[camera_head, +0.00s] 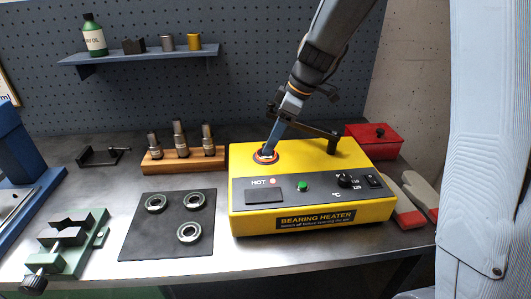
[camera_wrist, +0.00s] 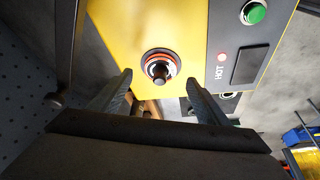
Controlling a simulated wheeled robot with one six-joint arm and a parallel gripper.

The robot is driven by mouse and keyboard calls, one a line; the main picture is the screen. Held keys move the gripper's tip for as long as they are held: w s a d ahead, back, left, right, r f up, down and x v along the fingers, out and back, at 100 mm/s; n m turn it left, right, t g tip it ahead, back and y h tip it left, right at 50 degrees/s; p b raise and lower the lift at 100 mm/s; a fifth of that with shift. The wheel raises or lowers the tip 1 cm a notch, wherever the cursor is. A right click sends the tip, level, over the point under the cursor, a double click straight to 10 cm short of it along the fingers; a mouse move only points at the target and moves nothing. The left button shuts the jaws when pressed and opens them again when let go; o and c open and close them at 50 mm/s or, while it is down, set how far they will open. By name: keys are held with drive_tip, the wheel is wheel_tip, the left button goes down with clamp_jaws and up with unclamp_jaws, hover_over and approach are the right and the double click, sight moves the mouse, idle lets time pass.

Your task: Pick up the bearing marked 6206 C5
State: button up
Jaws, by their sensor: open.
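Three steel ring bearings lie on a dark mat (camera_head: 140,245): one at the back left (camera_head: 156,202), one at the back right (camera_head: 194,201) and one at the front (camera_head: 189,232). No marking can be read on any of them. A ring with an orange-red band (camera_wrist: 158,66) sits around a dark post on the yellow bearing heater (camera_head: 300,155); whether it is a bearing marked 6206 C5 cannot be told. My gripper (camera_wrist: 158,79) is open and empty, its fingers on either side of this ring's position in the wrist view. In the head view my gripper (camera_head: 268,148) covers part of the ring.
A red light shows beside HOT on the heater. A wooden block (camera_head: 184,163) with metal sleeves stands behind the mat. A green vise (camera_head: 66,240) is at the front left, a red box (camera_head: 374,142) and gloves (camera_head: 412,195) are at the right. A shelf (camera_head: 140,54) hangs above.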

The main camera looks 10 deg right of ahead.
drive_tip(key=shift+p+x, duration=0.65)
drive_tip(key=shift+x, duration=1.45)
drive_tip(key=c, duration=1.3)
